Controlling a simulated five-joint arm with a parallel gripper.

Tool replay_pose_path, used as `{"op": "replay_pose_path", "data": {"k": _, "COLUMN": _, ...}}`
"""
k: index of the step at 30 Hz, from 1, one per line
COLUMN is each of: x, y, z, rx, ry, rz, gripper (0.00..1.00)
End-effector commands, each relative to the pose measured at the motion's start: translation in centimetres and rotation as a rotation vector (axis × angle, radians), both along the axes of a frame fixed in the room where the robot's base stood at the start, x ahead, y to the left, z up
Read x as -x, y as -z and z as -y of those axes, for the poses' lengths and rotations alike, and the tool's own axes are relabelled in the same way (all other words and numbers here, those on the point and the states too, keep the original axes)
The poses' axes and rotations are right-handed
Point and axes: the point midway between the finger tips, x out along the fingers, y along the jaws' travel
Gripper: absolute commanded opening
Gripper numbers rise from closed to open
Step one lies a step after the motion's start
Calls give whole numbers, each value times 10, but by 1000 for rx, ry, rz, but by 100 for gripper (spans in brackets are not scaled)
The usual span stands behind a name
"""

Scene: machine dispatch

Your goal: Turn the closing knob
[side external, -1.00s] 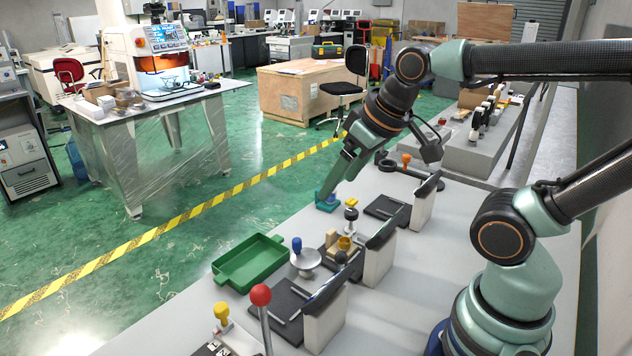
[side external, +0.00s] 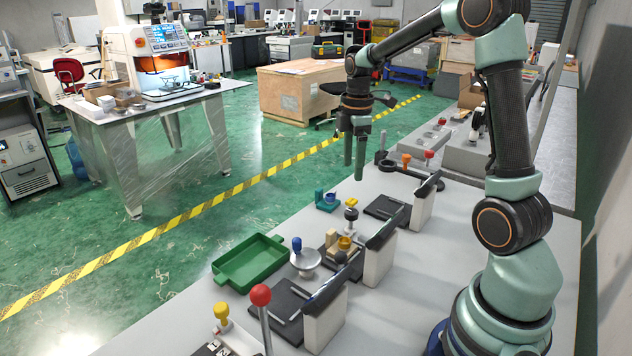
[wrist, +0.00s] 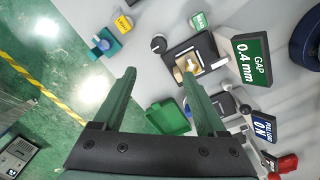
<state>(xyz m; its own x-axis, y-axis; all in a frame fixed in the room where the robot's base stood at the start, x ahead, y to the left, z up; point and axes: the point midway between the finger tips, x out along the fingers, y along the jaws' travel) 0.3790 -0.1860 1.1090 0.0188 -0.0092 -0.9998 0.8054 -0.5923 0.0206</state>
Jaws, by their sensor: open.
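A round black knob (side external: 351,214) stands on the bench beside a station with a brass-coloured part (side external: 345,243). No label marks it as the closing knob, so I cannot tell for sure. It also shows in the wrist view (wrist: 158,43), beyond my fingertips. The station's display (wrist: 254,58) reads "GAP 0.4 mm". My gripper (side external: 354,172) points down above the bench, behind the knob and apart from everything. In the wrist view my gripper (wrist: 159,74) is open and empty, its fingers wide apart.
A teal block (side external: 327,202) and a yellow tag (side external: 351,202) stand near the knob. A green tray (side external: 250,262), a blue-handled disc (side external: 305,262) and a red-ball lever (side external: 261,296) stand nearer the camera. Grey-backed displays line the right side.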

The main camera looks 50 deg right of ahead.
Motion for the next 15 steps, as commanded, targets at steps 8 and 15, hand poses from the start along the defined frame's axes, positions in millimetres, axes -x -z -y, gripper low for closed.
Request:
{"op": "replay_pose_path", "data": {"k": 8, "x": 0, "y": 20, "z": 10, "rx": -11, "ry": -47, "rz": -24, "gripper": 74}}
{"op": "replay_pose_path", "data": {"k": 15, "x": 1, "y": 61, "z": 9, "rx": -12, "ry": -46, "rz": -25, "gripper": 74}}
